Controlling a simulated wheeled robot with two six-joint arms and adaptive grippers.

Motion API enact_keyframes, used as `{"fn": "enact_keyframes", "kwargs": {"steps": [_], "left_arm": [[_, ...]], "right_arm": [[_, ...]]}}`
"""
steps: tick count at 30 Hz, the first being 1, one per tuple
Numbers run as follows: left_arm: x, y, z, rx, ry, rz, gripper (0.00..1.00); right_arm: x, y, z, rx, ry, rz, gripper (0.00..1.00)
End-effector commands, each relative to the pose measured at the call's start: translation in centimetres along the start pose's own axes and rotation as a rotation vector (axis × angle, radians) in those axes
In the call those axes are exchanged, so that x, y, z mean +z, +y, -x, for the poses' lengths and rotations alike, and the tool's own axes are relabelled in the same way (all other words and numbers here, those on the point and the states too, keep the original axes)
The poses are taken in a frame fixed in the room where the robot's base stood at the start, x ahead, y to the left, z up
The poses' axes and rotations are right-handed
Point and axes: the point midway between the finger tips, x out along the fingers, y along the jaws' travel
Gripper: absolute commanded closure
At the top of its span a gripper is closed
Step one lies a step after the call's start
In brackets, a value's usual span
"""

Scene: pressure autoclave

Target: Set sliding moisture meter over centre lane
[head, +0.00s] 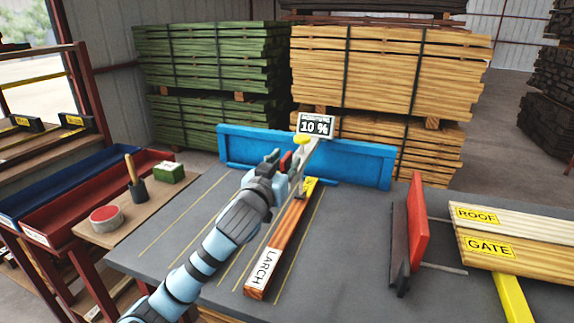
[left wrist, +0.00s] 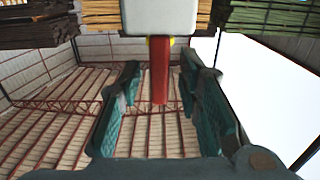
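The moisture meter has a grey body with a display reading "10 %" (head: 316,126), a yellow knob (head: 302,138) and a red handle. It stands at the far end of the table, over the far end of the board marked LARCH (head: 268,262). The red handle (left wrist: 159,72) hangs below the meter's pale body (left wrist: 159,16) in the left wrist view. My left gripper (head: 279,162) is at the handle. Its fingers (left wrist: 160,90) are apart, one on each side of the handle, with gaps showing. The gripper hides part of the meter. My right gripper is not in view.
Yellow lane lines mark the grey table (head: 190,215). A blue fence (head: 355,163) runs along its back. A red plate (head: 418,225) and boards marked ROOF and GATE (head: 490,247) are at right. A tin (head: 107,219), brush (head: 135,185) and green block (head: 169,173) stand at left.

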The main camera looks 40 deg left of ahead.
Motion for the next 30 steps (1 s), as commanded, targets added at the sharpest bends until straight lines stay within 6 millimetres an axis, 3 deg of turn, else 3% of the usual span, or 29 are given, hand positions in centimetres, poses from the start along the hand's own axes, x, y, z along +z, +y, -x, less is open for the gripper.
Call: {"fn": "enact_keyframes", "kwargs": {"steps": [4,12,18,30], "left_arm": [[0.0,0.0,-1.4,0.000,0.000,0.000,0.68],[0.0,0.1,-1.6,0.001,0.000,-0.001,0.70],[0.0,0.1,-1.6,0.001,0.000,-0.001,1.00],[-0.1,0.1,-1.9,0.014,-0.003,-0.002,1.00]], "right_arm": [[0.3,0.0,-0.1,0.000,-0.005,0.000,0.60],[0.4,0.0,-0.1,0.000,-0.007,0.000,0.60],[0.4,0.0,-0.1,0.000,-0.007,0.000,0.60],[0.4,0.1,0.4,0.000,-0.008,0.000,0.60]]}}
